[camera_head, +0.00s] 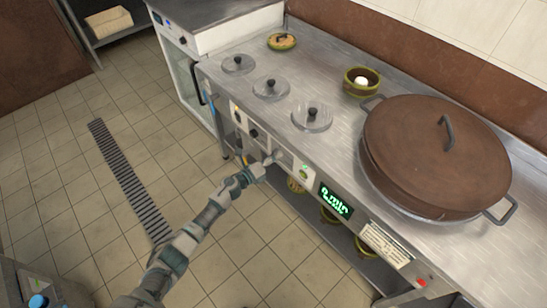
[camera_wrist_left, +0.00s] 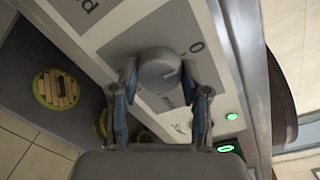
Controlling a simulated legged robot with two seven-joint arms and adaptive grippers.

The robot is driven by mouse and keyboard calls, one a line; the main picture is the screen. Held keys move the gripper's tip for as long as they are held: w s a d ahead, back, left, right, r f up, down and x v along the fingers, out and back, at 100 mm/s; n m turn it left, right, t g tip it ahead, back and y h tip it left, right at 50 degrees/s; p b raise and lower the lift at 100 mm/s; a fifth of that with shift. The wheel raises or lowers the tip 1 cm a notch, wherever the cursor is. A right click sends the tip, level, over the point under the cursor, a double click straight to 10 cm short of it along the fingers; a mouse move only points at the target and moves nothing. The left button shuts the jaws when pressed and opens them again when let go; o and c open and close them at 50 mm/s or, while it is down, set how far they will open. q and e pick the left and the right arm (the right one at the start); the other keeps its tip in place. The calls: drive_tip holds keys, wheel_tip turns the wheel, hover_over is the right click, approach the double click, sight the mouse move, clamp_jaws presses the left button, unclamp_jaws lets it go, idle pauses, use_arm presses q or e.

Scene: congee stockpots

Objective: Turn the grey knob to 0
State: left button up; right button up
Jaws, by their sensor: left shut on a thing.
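The grey knob (camera_wrist_left: 158,70) sits on the light front panel of the steel counter, with a white pointer line on its face. The line points toward the right of the wrist view, not clearly at the printed 0 (camera_wrist_left: 196,47), which is up and right of the knob. My left gripper (camera_wrist_left: 161,88) has one finger on each side of the knob and is shut on it. In the head view my left gripper (camera_head: 266,166) is at the counter's front panel and mostly hides the knob. My right gripper is in neither view.
A large brown-lidded pot (camera_head: 425,165) stands on the counter (camera_head: 330,145). Several clear lids with black knobs, such as one lid (camera_head: 312,118), and a green bowl (camera_head: 361,82) are behind the panel. A green-lit display (camera_head: 336,203) is right of my gripper. The tiled floor (camera_head: 90,215) is open at left.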

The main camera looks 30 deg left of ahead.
use_arm(q)
drive_tip(key=shift+w+a+r, duration=0.1)
drive_tip(key=shift+a+r, duration=0.05)
drive_tip(key=shift+a, duration=0.15)
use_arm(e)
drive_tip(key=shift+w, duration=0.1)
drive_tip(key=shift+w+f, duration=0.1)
use_arm(q)
drive_tip(key=o, duration=1)
drive_tip(key=shift+o, duration=0.7)
drive_tip(key=shift+f, duration=0.2)
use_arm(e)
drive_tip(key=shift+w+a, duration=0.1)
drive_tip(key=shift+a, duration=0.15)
